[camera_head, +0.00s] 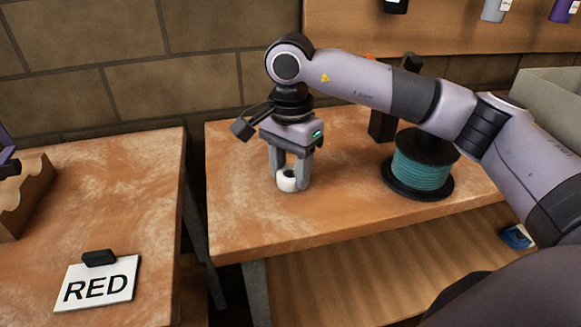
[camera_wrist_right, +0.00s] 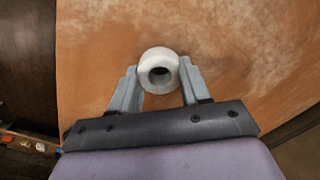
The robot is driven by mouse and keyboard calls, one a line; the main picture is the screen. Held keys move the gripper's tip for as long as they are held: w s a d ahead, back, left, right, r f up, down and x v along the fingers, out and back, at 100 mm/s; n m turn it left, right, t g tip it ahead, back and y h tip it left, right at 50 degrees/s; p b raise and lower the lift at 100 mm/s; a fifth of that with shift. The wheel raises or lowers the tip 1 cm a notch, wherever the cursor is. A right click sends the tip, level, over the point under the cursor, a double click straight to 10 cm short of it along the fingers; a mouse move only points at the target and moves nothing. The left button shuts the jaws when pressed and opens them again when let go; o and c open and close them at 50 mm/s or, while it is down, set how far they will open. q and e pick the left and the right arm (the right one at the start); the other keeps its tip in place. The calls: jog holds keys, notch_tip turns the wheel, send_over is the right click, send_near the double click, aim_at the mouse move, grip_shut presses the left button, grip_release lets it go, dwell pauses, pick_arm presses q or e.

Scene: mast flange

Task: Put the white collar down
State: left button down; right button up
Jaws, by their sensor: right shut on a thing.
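The white collar (camera_head: 287,181) is a short white ring with a dark hole. It is at the left part of the right-hand wooden table (camera_head: 330,215), at or just above the top; I cannot tell if it touches. My right gripper (camera_head: 290,180) points down and is shut on the collar, a finger on each side. In the right wrist view the collar (camera_wrist_right: 159,71) sits between the fingertips of the gripper (camera_wrist_right: 160,80), its hole facing the camera. My left gripper is not clearly in view.
A teal spool (camera_head: 421,168) with black flanges stands to the right on the same table. A dark post (camera_head: 382,125) stands behind it. A second table (camera_head: 130,200) on the left holds a RED sign (camera_head: 97,285) and a scalloped wooden rack (camera_head: 25,200). A gap separates the tables.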

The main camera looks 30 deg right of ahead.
jog(key=o, duration=1.1)
jog(key=shift+f, duration=0.1)
jog(key=shift+c, duration=0.2)
notch_tip(320, 180, up, 12)
jog(key=p, duration=0.1)
jog(key=shift+r, duration=0.2)
jog(key=shift+f, duration=0.1)
